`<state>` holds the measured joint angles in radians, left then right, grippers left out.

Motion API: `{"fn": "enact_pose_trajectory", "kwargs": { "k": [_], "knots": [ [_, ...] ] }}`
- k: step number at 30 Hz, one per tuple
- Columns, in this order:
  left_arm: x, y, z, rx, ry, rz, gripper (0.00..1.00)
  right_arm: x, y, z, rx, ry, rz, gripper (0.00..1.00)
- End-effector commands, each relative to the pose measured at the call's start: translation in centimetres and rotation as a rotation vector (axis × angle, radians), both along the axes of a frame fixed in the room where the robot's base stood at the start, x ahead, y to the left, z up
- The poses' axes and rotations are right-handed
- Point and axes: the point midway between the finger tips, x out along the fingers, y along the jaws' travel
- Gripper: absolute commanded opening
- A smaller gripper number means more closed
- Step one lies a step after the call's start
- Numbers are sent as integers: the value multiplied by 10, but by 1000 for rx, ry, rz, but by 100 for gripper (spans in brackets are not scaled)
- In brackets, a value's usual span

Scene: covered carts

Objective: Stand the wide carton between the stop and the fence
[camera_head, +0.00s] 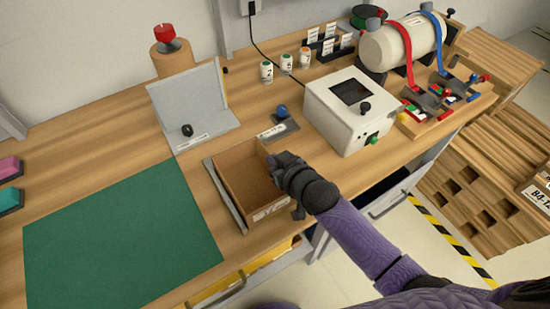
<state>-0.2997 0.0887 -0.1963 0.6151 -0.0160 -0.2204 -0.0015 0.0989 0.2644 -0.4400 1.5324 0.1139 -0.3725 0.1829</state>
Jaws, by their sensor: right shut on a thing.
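An open-topped brown carton (236,166) with a white label (270,209) on its front sits at the bench's front middle. My right gripper (277,168) is at the carton's right wall and shut on it. The gripper hides part of that wall and the far right corner. A thin grey rail (223,195) runs along the carton's left side. A grey upright plate on a base (190,92), with a black knob and a label, stands behind. Which parts are the stop and the fence I cannot tell for sure. My left gripper is not in view.
A green mat (120,240) lies clear to the left. A white box machine (345,112) stands right of the carton, and a blue-knobbed piece (281,111) sits behind it. Small cans (286,63) stand at the back. An open drawer (260,262) shows below the bench edge.

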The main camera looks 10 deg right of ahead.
Motion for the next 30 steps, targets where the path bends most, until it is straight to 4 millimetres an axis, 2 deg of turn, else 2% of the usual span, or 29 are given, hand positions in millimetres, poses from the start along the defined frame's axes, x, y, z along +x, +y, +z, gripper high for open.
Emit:
{"fn": "enact_pose_trajectory", "kwargs": {
  "k": [4, 6, 10, 22, 26, 30],
  "knots": [
    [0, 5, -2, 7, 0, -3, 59, 0, 0, -2, 0, -1, 0, 0],
    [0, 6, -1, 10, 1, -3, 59, 0, 0, -2, 0, -1, 0, 20],
    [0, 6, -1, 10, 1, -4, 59, 0, 0, -2, 0, 0, -1, 47],
    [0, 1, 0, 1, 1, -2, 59, -2, -2, -2, -3, 3, -2, 47],
    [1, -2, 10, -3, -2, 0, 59, -18, -7, 7, -4, 6, -1, 47],
    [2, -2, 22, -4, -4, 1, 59, -43, -16, 22, -3, 5, 0, 47]
  ]
}}
